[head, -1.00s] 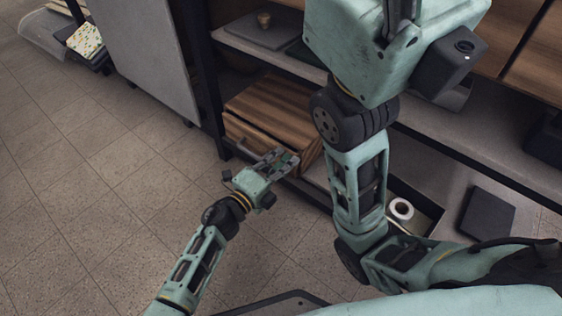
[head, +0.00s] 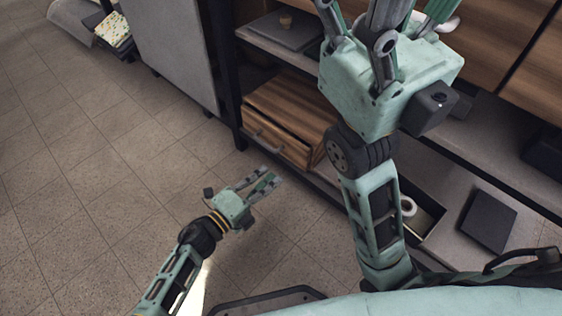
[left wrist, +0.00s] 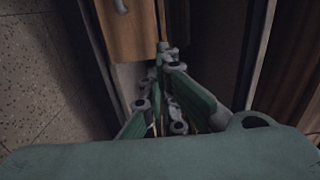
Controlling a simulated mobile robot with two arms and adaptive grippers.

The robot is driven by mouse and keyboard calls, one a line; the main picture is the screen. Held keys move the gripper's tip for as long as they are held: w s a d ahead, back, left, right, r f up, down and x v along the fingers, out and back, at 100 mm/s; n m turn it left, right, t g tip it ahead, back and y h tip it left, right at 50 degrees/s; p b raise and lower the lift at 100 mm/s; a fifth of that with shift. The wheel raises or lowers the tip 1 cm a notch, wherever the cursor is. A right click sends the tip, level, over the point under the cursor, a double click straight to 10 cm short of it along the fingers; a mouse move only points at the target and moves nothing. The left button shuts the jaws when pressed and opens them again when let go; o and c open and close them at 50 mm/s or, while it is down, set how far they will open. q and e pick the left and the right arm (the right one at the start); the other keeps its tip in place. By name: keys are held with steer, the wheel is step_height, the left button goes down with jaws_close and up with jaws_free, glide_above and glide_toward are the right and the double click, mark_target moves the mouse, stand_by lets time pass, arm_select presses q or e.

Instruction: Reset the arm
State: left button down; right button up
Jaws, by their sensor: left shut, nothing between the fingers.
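My left gripper (head: 273,177) is at the lower middle of the head view, over the floor in front of the low shelf. It is shut and empty, apart from the wooden drawer box (head: 295,105). My right gripper (head: 382,25) is large and near the camera at the top of the head view. Its fingertips are cut off by the frame edge, so its opening is not clear.
The shelf unit (head: 480,135) runs along the right with a dark flat box (head: 488,221) and a white roll (head: 408,206) low down. A grey panel (head: 178,50) stands at the upper left. The tiled floor (head: 90,185) at the left is clear.

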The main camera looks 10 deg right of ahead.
arm_select(q)
steer(key=shift+v, duration=0.85)
